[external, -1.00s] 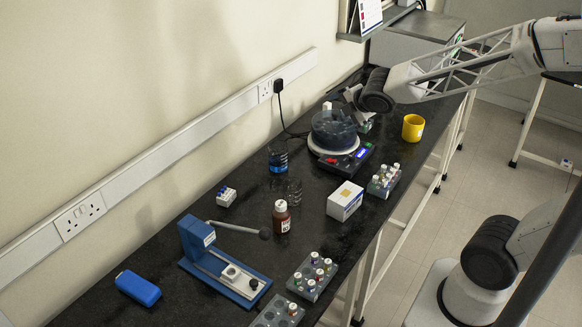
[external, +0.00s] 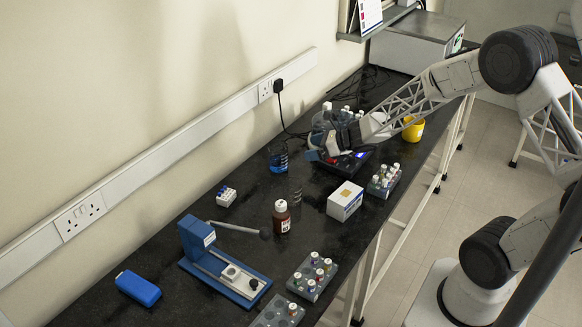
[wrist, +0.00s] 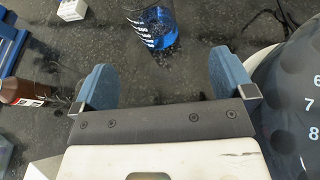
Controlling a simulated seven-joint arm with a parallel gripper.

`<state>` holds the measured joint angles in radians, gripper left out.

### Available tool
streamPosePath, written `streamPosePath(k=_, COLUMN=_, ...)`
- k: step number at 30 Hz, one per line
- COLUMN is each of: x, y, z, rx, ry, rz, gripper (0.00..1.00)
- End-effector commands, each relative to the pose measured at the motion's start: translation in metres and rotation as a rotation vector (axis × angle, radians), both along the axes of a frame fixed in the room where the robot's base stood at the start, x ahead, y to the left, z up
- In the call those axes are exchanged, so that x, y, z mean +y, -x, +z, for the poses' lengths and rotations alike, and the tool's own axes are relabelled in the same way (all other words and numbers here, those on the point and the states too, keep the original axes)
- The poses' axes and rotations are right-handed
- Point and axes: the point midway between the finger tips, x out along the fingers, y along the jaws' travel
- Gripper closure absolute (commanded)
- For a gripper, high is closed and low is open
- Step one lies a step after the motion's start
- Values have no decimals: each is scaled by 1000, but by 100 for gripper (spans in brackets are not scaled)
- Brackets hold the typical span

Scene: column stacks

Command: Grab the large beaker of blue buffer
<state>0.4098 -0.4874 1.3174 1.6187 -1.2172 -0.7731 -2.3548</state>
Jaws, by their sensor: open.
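The beaker of blue buffer (external: 278,160) stands upright on the dark bench, left of my gripper (external: 316,150). It is clear glass with blue liquid in the lower part. In the wrist view the beaker (wrist: 155,28) shows white graduation marks, and its top is cut off by the frame edge. My gripper (wrist: 165,80) is open, with blue-grey fingers wide apart and nothing between them. The beaker lies beyond the fingertips, roughly in line with the gap, and is not touched.
A round device with a numbered dark rotor (wrist: 300,100) is close to my right finger. A white box (external: 345,201) and a tube rack (external: 384,181) are to the right.

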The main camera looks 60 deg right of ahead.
Motion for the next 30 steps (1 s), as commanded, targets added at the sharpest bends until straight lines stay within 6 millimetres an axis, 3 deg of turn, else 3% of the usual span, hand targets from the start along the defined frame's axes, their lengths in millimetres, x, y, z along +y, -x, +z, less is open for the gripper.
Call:
streamPosePath(k=6, x=1, y=3, z=-18, rx=-40, ry=55, rz=86, gripper=0)
streamPosePath(k=19, x=2, y=2, z=-19, rx=-42, ry=58, rz=91, gripper=0)
streamPosePath(k=30, x=17, y=-29, z=-34, rx=-41, ry=58, rz=91, gripper=0)
